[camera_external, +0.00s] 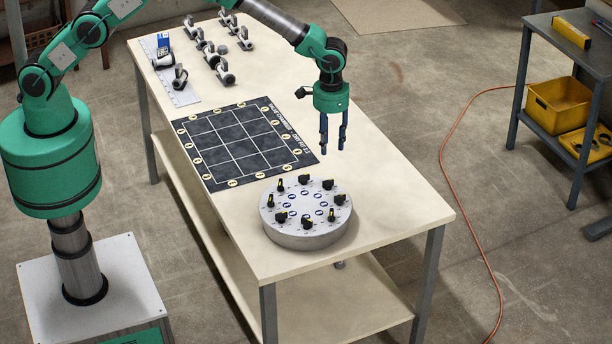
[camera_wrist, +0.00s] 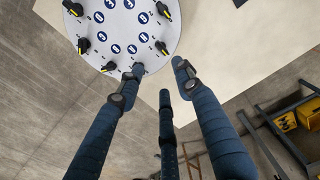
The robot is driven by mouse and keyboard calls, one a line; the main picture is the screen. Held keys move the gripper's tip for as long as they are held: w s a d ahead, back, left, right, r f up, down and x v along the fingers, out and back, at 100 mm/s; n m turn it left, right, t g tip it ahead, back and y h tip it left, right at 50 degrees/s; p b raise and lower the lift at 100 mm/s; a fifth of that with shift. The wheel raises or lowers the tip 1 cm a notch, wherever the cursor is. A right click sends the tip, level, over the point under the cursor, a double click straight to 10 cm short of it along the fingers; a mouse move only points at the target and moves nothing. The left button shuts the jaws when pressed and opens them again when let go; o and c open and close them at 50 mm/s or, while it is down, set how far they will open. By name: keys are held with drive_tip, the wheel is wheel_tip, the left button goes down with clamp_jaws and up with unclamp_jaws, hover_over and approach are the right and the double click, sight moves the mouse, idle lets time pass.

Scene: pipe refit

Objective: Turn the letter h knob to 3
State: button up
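A round grey knob panel (camera_external: 304,232) sits on the near part of the workbench. Several black knobs with yellow marks ring its top, with blue round letter badges inside the ring. The panel also shows at the top left of the wrist view (camera_wrist: 58,21).
A black grid mat (camera_external: 228,146) lies left of my gripper. Several grey pipe fittings (camera_external: 224,73) stand at the bench's far end. A side table with a yellow bin (camera_external: 558,103) stands at the right. An orange cable (camera_external: 443,163) runs along the floor.

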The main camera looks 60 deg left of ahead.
sight(329, 181)
drive_tip(key=shift+f, duration=0.1)
idle(0.3)
wheel_tip(329, 181, down, 14)
drive_tip(key=shift+r, duration=0.15)
idle(0.7)
drive_tip(key=shift+c, duration=0.3)
clamp_jaws()
